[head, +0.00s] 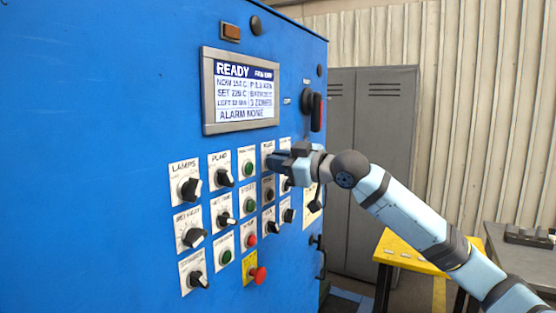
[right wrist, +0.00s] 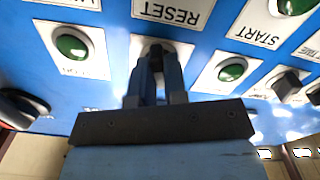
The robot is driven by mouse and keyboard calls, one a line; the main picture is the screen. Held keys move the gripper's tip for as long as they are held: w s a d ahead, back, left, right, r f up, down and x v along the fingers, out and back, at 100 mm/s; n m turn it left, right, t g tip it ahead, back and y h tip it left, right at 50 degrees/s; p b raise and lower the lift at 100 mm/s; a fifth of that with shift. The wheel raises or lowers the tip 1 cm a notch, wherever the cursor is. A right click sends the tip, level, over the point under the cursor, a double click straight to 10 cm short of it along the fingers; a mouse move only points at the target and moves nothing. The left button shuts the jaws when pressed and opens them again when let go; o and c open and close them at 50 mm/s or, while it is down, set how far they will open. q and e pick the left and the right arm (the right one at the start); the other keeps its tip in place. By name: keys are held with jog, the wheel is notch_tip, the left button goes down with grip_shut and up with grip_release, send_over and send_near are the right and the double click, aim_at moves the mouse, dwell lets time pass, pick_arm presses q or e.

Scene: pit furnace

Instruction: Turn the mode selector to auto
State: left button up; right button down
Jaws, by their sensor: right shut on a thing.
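My right gripper (head: 274,158) reaches in from the right to the blue control panel. It is shut on a dark selector knob on a white plate (head: 267,147) in the top row, fourth from the left. This appears to be the mode selector, but its label is too small to read surely. In the right wrist view the two fingers (right wrist: 156,78) close around the dark knob (right wrist: 155,50), and the fingers hide most of it. Its pointer direction cannot be told. My left gripper is not in view.
A display (head: 241,91) reading READY sits above the controls. Green buttons (head: 248,168), black knobs (head: 190,188) and a red mushroom button (head: 258,275) crowd the panel close by. A yellow table (head: 410,252) and grey locker (head: 370,150) stand right.

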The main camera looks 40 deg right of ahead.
jog(key=m+p, duration=0.3)
jog(key=m, duration=0.2)
jog(key=m+p, duration=0.4)
jog(key=m, duration=0.1)
jog(key=shift+d+m, duration=0.2)
jog(key=shift+m, duration=0.1)
dwell(0.4)
jog(key=c, duration=1.2)
grip_release()
jog(key=shift+o, duration=0.2)
